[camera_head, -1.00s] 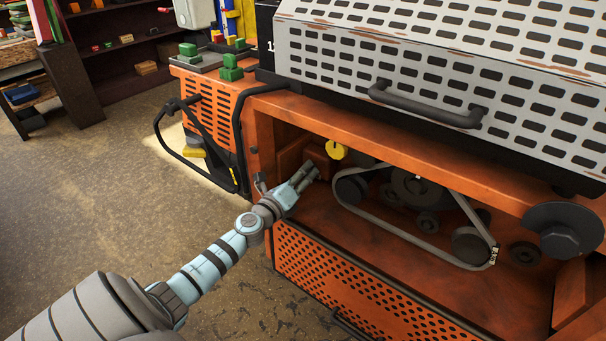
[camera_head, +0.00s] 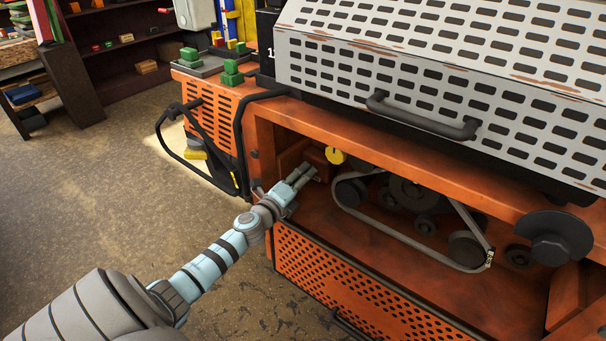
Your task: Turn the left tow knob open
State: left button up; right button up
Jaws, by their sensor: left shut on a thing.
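My left gripper (camera_head: 303,177) reaches into the open front bay of the orange mower (camera_head: 262,140). Its fingertips are shut on a small part beside the orange block at the bay's left end. This part is at the left tow knob's place; the fingers hide nearly all of it, so its turn angle cannot be read. A round yellow knob (camera_head: 335,155) with a dark mark sits just above and right of the fingertips, apart from them. My right gripper is not in view.
A drive belt (camera_head: 385,222) runs round several dark pulleys right of the gripper. The perforated white hood (camera_head: 440,70) and its dark handle (camera_head: 420,118) overhang the bay. A perforated orange panel (camera_head: 350,285) fronts it below. The floor at left is clear.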

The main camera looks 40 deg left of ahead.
pick_arm(q)
jog(key=n+p, duration=0.1)
jog(key=n, duration=0.2)
jog(key=shift+r+p, duration=0.15)
jog(key=shift+p, duration=0.2)
jog(key=n+p, duration=0.1)
jog(key=n, duration=0.2)
jog(key=shift+r+h+p, duration=0.1)
jog(key=shift+h+p, duration=0.3)
jog(key=n+p, duration=0.3)
jog(key=shift+a+h, duration=0.1)
jog(key=shift+h, duration=0.2)
jog(key=shift+n+h+p, duration=0.3)
jog(key=shift+n+p, duration=0.65)
jog(key=shift+n, duration=0.55)
jog(key=o, duration=1.2)
jog(key=shift+f, duration=0.2)
jog(key=shift+c, duration=0.2)
